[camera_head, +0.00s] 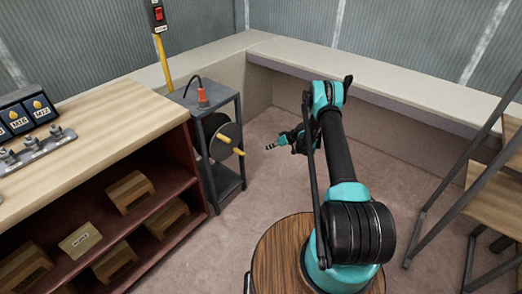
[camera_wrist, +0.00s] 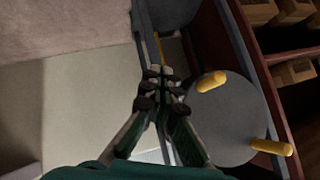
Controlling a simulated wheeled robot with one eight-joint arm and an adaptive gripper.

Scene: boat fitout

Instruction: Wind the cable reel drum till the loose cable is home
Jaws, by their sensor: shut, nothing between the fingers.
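In the wrist view my gripper (camera_wrist: 158,75) is left of the upper peg. I cannot make out the loose cable clearly.
A wooden workbench (camera_head: 110,122) with shelves holding several small wooden boxes stands left of the stand. An orange item (camera_head: 202,97) with a black cable sits on the stand's top. A yellow post with a red switch (camera_head: 158,14) rises behind. Open floor lies right of the stand.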

